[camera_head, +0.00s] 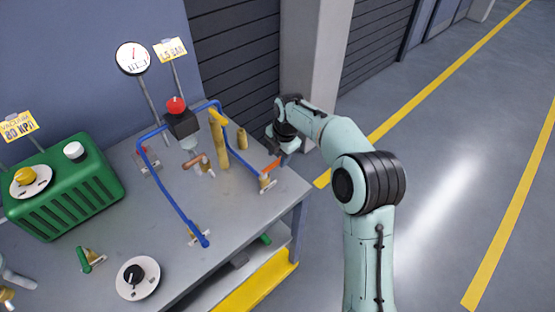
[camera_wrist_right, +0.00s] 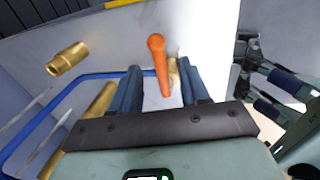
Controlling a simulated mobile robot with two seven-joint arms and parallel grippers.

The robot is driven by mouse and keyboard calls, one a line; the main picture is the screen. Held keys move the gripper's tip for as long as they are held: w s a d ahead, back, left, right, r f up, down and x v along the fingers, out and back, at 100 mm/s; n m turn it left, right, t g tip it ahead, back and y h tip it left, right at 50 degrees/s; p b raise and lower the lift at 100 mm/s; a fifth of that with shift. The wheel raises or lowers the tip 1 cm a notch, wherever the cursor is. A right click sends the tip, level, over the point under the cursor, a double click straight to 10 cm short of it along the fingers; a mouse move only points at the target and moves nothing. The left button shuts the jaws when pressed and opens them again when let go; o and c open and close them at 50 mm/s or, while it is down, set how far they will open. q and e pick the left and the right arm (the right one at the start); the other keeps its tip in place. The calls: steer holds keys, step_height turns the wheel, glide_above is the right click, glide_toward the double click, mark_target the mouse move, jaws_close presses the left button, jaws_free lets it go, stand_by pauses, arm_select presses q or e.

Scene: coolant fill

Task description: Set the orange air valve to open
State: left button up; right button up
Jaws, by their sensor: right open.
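The orange air valve has an orange lever handle (camera_head: 271,166) on a brass body (camera_head: 266,183) at the bench's right edge. My right gripper (camera_head: 279,146) is close to the lever, on its far side in the head view. In the right wrist view the lever (camera_wrist_right: 157,60) lies between the two open blue-grey fingers of my gripper (camera_wrist_right: 162,78), with gaps on both sides. I cannot tell whether it touches either finger. Part of the brass body is hidden behind the fingers there.
A blue pipe (camera_head: 207,103) loops across the grey bench (camera_head: 115,205). Brass cylinders (camera_head: 242,139) and a red-topped fitting (camera_head: 180,121) stand left of the valve. A green vacuum unit (camera_head: 85,190), a black dial (camera_head: 136,275) and a green-handled valve (camera_head: 87,259) are farther left. Floor right of the bench is clear.

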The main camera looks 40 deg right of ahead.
steer(key=shift+w+f, duration=0.25)
steer(key=shift+f, duration=1)
jaws_close()
